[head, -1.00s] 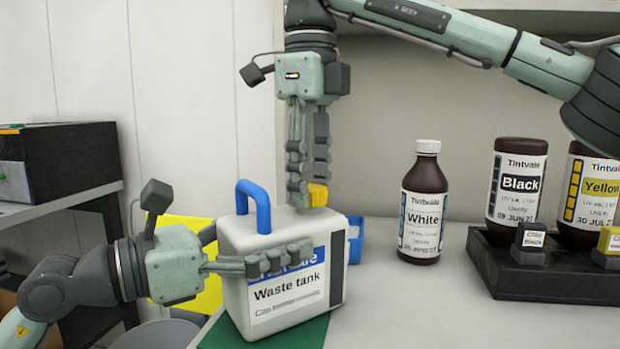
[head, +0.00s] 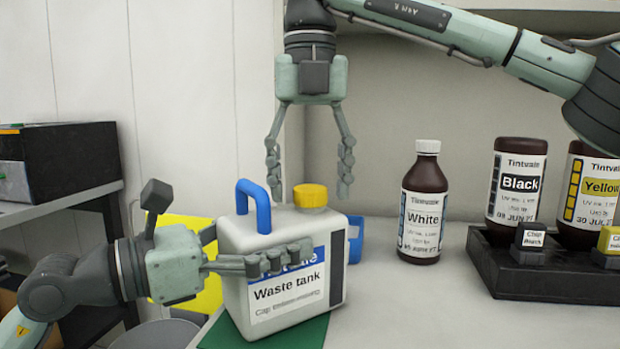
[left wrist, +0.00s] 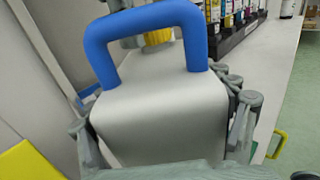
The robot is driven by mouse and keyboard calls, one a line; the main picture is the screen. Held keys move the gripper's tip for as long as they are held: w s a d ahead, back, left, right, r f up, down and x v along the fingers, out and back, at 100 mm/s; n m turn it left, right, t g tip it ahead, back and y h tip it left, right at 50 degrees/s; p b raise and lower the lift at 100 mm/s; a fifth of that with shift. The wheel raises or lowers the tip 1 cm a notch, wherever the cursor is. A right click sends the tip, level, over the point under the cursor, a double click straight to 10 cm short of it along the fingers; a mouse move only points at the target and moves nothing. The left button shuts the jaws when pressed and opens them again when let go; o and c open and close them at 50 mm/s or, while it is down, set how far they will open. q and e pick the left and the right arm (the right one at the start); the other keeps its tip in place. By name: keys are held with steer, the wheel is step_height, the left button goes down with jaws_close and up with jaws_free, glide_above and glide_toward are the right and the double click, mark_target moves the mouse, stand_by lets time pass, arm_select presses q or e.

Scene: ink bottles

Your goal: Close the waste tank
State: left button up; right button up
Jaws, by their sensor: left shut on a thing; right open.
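The waste tank (head: 290,240) is a white canister with a blue handle (head: 253,205) and a label, standing on a green mat (head: 300,335). A yellow cap (head: 311,196) sits on its top opening. My left gripper (head: 285,258) is shut on the tank body, its fingers along the sides. In the left wrist view, the tank (left wrist: 155,110) lies between the fingers, with the blue handle and part of the yellow cap (left wrist: 158,38) beyond. My right gripper (head: 308,180) is open and empty, pointing down just above the cap, with its fingers spread to either side.
A brown White ink bottle (head: 424,205) with a white lid stands right of the tank. A black rack (head: 540,280) holds the Black (head: 517,180) and Yellow (head: 587,195) bottles. A shelf unit (head: 62,160) stands at left.

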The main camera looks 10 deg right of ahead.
mark_target(226, 249)
arm_select(q)
steer(key=shift+f, duration=0.15)
arm_select(e)
steer(key=shift+r, duration=0.1)
step_height(226, 249, up, 12)
stand_by(0.3)
arm_select(q)
steer(key=o, duration=2.3)
steer(key=v, duration=1.2)
